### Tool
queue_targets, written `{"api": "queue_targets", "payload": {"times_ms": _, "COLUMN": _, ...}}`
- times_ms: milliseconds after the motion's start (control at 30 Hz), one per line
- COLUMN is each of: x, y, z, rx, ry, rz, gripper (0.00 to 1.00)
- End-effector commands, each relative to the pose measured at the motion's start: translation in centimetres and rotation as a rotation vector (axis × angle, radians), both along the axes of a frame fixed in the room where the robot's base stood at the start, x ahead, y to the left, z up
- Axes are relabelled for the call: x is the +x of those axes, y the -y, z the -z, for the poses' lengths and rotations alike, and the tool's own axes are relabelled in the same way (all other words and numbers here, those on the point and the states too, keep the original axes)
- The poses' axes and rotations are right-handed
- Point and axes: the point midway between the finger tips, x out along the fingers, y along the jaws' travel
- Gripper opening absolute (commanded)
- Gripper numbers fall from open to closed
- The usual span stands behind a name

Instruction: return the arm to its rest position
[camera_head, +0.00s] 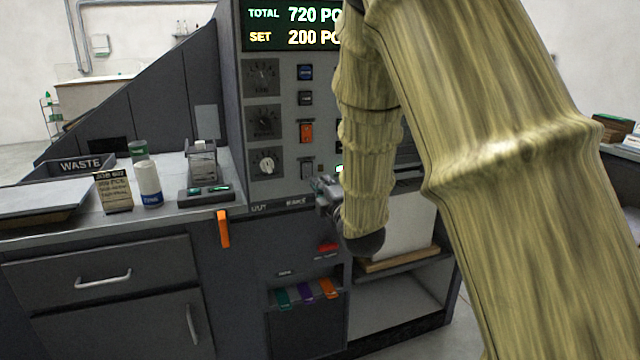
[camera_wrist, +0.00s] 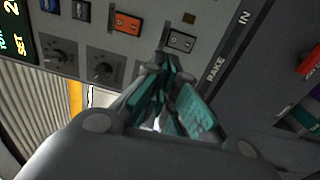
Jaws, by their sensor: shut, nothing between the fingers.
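My arm, in a tan ribbed sleeve, crosses the right half of the head view.
An orange switch (camera_head: 306,132) and several knobs sit on the panel. An orange lever (camera_head: 223,229) hangs at the counter's edge. On the counter (camera_head: 120,222) stand a white bottle (camera_head: 148,184), a sign card (camera_head: 114,191) and a waste tray (camera_head: 82,165). An open shelf (camera_head: 400,300) lies below right.

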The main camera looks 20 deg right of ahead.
Motion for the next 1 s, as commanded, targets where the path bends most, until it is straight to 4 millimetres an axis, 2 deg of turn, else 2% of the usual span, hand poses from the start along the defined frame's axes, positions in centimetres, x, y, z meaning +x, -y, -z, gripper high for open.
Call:
{"api": "queue_targets", "payload": {"times_ms": 367, "x": 0.0, "y": 0.1, "z": 0.1, "rx": 0.002, "ry": -0.002, "rz": 0.002, "gripper": 0.0}}
{"api": "queue_targets", "payload": {"times_ms": 467, "x": -0.2, "y": 0.2, "z": 1.3, "rx": 0.025, "ry": -0.029, "rz": 0.004, "gripper": 0.0}}
{"api": "queue_targets", "payload": {"times_ms": 567, "x": -0.8, "y": 0.3, "z": 4.5, "rx": 0.093, "ry": -0.105, "rz": 0.015, "gripper": 0.0}}
{"api": "queue_targets", "payload": {"times_ms": 767, "x": -4.4, "y": 0.4, "z": 14.8, "rx": 0.323, "ry": -0.346, "rz": 0.075, "gripper": 0.0}}
{"api": "queue_targets", "payload": {"times_ms": 867, "x": -7.1, "y": 0.4, "z": 19.9, "rx": 0.442, "ry": -0.467, "rz": 0.128, "gripper": 0.0}}
{"api": "queue_targets", "payload": {"times_ms": 1000, "x": -11.9, "y": 0.3, "z": 26.5, "rx": 0.605, "ry": -0.63, "rz": 0.223, "gripper": 0.0}}
